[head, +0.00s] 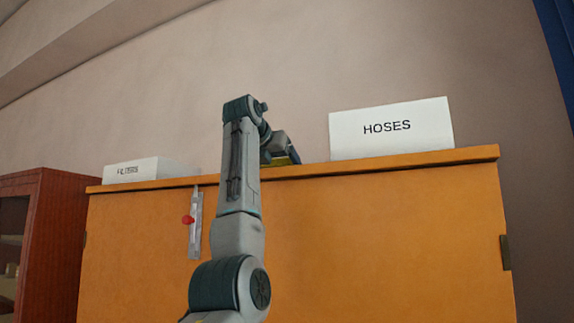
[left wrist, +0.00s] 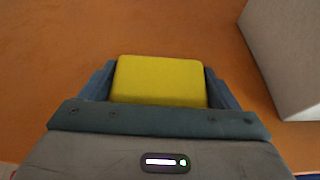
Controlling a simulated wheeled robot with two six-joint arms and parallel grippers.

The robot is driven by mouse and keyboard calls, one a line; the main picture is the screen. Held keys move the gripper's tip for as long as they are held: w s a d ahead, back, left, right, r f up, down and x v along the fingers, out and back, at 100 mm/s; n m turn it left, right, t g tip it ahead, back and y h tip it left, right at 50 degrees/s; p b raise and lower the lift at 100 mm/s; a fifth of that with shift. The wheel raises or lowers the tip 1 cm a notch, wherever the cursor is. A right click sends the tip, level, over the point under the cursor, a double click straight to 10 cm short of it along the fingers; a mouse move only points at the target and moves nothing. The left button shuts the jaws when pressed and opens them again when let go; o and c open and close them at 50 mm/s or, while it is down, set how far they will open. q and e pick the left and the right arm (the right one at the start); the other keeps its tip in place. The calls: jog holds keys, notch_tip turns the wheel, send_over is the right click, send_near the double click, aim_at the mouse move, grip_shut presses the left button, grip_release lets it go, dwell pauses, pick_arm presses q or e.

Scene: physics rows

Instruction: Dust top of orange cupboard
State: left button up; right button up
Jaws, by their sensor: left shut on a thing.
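The orange cupboard (head: 380,235) fills the lower middle of the head view. Its orange top (left wrist: 60,40) is seen from above in the left wrist view. My left gripper (head: 284,150) reaches over the cupboard's front edge, between two white boxes. It is shut on a yellow block (left wrist: 160,80), which looks like a sponge or duster pad, with one finger on each side. In the head view only a sliver of the block (head: 282,161) shows just above the edge. I cannot tell whether the block touches the top. My right gripper is not in view.
A white box labelled HOSES (head: 390,128) stands on the top to the right. A lower white box (head: 135,171) with a label stands at the left end. A red-brown cabinet (head: 50,225) stands left of the cupboard. A wall is behind.

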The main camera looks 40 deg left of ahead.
pick_arm(q)
jog(key=shift+s+a, duration=0.6)
jog(key=shift+a, duration=0.35)
jog(key=shift+s+a, duration=0.55)
jog(key=shift+a, duration=0.4)
jog(key=shift+w+d, duration=0.1)
jog(key=shift+d, duration=0.05)
jog(key=shift+r+p, duration=0.2)
jog(key=shift+p, duration=0.15)
jog(key=shift+r+p, duration=1.3)
jog(key=shift+r, duration=0.1)
jog(key=shift+f, duration=0.15)
